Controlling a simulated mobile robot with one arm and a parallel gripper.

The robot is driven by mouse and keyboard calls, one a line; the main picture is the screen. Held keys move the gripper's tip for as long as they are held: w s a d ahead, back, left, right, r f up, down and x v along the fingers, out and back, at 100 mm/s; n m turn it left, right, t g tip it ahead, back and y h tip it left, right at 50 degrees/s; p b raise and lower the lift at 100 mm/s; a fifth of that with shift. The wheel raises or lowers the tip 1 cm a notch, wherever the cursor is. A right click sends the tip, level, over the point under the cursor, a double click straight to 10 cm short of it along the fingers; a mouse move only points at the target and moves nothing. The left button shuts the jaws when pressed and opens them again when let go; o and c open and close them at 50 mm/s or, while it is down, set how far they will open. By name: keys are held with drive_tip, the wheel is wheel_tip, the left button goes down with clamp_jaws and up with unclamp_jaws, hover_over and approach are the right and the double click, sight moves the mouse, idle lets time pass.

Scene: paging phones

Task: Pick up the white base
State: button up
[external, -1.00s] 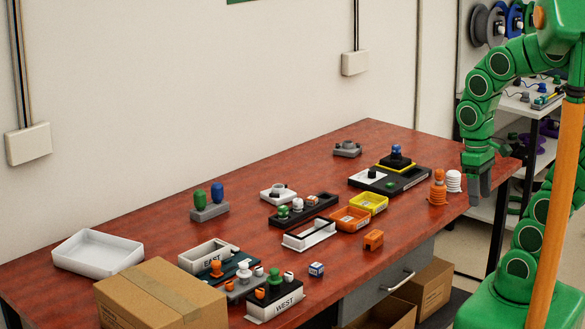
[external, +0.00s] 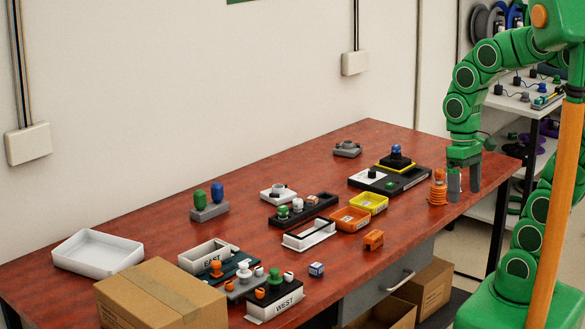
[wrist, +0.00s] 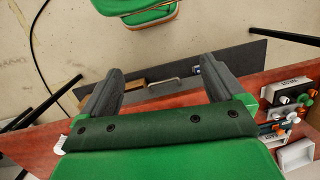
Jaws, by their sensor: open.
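A flat white square plate (external: 367,177) lies in the black tray farther right. A white open-framed stand (external: 322,233) stands nearer the front edge. I cannot tell which of these is the one named. My gripper (external: 465,186) is open, pointing down at the table's right end, just right of the orange ribbed stack (external: 438,188). In the wrist view my gripper (wrist: 162,90) has its fingers wide apart, with no object visibly held.
Yellow (external: 377,204) and orange (external: 345,225) bins stand between my gripper and the left-side parts. A cardboard box (external: 160,295) stands front left. Bare red tabletop (external: 235,255) lies between groups.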

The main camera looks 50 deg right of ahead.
drive_tip(key=w+a+r+m+y, duration=0.15)
drive_tip(key=w+a, duration=0.25)
drive_tip(key=w, duration=0.5)
drive_tip(key=w+a+r+m+y, duration=0.1)
drive_tip(key=w+a+m+y, duration=0.2)
drive_tip(key=w, duration=0.7)
drive_tip(key=w+f+m+t+y, duration=0.1)
drive_tip(key=w+m+y, duration=0.4)
drive_tip(key=w, duration=1.3)
drive_tip(key=m+t+y, duration=0.2)
drive_tip(key=m+t, duration=0.5)
drive_tip(key=m, duration=0.7)
approach(281, 185)
drive_tip(key=shift+w+a+f+h, duration=0.15)
drive_tip(key=shift+w+a+h, duration=0.05)
drive_tip(key=shift+w+h, duration=0.05)
drive_tip(key=shift+x, duration=0.95)
drive_tip(key=shift+r+x, duration=0.1)
drive_tip(key=shift+x, duration=1.4)
drive_tip(key=shift+r+x, duration=0.15)
drive_tip(key=shift+x, duration=1.3)
drive_tip(key=shift+s+a, duration=0.15)
drive_tip(key=c, duration=1.3)
